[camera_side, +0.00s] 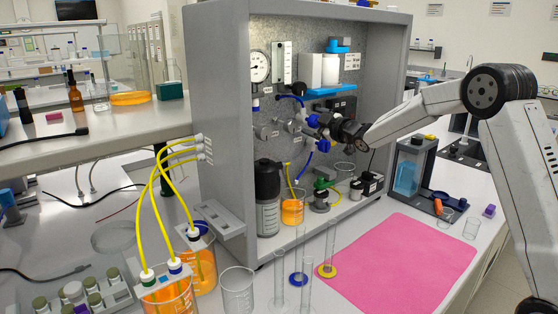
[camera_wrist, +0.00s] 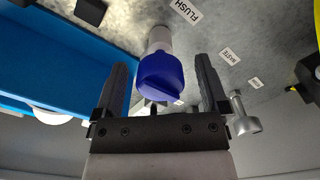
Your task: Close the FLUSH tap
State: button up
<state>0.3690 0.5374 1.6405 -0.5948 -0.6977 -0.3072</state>
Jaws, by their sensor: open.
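The FLUSH tap (camera_wrist: 160,77) has a blue handle on a pale round stem that comes out of the grey back panel. The FLUSH label (camera_wrist: 187,10) is on the panel beside the stem. In the wrist view my gripper (camera_wrist: 161,68) is open, with one dark finger on each side of the blue handle. Gaps show between the handle and both fingers. In the side view my gripper (camera_side: 328,130) reaches into the cabinet at the panel, close to blue parts. Which blue part there is the FLUSH handle I cannot tell.
A grey metal fitting (camera_wrist: 242,115) stands just right of my right finger in the wrist view. A blue shelf (camera_wrist: 60,65) lies to the left. In the side view, a black-capped bottle (camera_side: 267,200) and an orange-filled beaker (camera_side: 292,211) stand below. The pink mat (camera_side: 400,265) is bare.

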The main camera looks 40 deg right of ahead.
jog(key=shift+w, duration=0.8)
grip_shut()
